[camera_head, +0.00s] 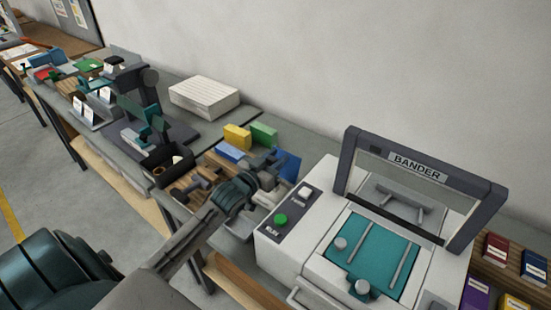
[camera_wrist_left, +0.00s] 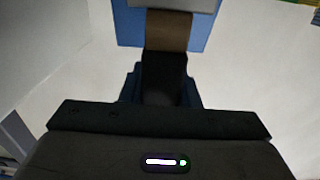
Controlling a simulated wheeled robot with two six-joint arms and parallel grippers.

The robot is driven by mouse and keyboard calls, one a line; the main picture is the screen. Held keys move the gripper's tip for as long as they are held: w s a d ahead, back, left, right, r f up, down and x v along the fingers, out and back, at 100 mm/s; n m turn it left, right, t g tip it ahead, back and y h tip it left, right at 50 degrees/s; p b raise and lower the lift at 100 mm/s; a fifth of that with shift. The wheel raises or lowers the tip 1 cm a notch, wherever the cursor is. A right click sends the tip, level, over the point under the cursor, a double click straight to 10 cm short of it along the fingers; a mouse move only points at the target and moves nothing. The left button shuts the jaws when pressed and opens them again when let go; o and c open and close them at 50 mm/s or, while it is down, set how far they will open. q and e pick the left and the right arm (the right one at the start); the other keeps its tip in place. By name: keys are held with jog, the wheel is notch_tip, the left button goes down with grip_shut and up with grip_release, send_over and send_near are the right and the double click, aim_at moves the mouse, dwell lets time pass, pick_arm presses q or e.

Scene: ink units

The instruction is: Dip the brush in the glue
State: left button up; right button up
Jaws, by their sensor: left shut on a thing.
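My left gripper (camera_head: 264,163) is in the middle of the head view, at the end of the arm from the lower left, above the bench just left of the white machine. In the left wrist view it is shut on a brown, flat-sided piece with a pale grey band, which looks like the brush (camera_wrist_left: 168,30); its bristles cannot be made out. In the head view the brush is not clear behind the gripper. No glue pot can be told for certain; a dark open box (camera_head: 158,172) with a small pale round thing stands left of the gripper. My right gripper is out of view.
The white BANDER machine (camera_head: 284,244) with its dark raised frame stands close right of the gripper. Blue, yellow (camera_head: 237,137) and green (camera_head: 263,133) blocks lie behind it. A paper stack (camera_head: 204,96) is farther back. Wooden pieces (camera_head: 190,186) lie to the left.

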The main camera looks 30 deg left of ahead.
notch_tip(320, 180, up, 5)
jog(key=p, duration=0.4)
dwell(0.3)
dwell(0.4)
